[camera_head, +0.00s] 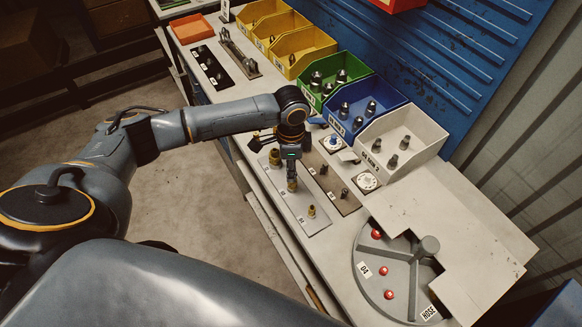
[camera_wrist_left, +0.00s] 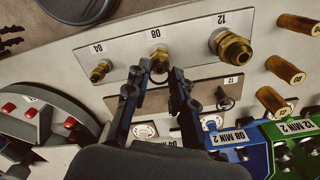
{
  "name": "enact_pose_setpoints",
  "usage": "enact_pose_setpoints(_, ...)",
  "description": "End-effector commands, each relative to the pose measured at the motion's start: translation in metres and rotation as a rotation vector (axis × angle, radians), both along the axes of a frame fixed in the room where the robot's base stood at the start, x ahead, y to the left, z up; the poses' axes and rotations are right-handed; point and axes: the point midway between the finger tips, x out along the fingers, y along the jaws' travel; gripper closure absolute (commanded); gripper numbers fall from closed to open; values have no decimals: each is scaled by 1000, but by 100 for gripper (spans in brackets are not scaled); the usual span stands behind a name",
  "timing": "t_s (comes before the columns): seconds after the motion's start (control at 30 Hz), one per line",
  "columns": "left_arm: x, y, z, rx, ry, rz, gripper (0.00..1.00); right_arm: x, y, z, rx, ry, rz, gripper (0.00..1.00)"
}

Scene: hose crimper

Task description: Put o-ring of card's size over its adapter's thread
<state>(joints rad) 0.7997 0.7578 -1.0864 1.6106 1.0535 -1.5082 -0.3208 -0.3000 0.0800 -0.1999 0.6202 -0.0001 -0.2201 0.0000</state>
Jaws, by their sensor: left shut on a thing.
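A pale plate (camera_head: 303,222) holds three brass adapters. The 08 adapter (camera_wrist_left: 158,58) stands in the middle, between the small 04 adapter (camera_wrist_left: 99,70) and the large 12 adapter (camera_wrist_left: 232,46). My left gripper (camera_head: 292,180) points down over the 08 adapter in the head view. In the wrist view its fingertips (camera_wrist_left: 160,72) lie on both sides of that adapter, closed on a small dark thing that looks like an o-ring. The fingers partly hide it, so I cannot tell whether it encircles the thread. My right gripper is not in view.
A dark plate (camera_head: 334,183) with small pieces lies beside the adapter plate. Green (camera_head: 318,103), blue (camera_head: 337,128) and white (camera_head: 425,158) bins stand behind. A round grey tray (camera_head: 373,290) with red pieces is at the right. White dial-like squares (camera_head: 368,182) lie near the bins.

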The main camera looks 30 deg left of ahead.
Motion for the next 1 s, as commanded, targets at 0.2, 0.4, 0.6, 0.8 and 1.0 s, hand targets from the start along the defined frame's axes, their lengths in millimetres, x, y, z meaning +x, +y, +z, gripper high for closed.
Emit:
enact_pose_setpoints(0.2, 0, 0, 1, 0, 0, 0, 83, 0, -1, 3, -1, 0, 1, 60)
enact_pose_setpoints(0.4, 0, -1, 2, -1, 0, 0, 83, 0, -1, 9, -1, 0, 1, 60)
enact_pose_setpoints(0.6, 0, -1, 0, -1, 0, 0, 83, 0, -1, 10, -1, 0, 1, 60)
enact_pose_setpoints(0.8, 0, 0, 0, 0, 0, 0, 83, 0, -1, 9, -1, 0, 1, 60)
enact_pose_setpoints(1.0, 0, 0, -3, 0, 0, 0, 83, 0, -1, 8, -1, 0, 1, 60)
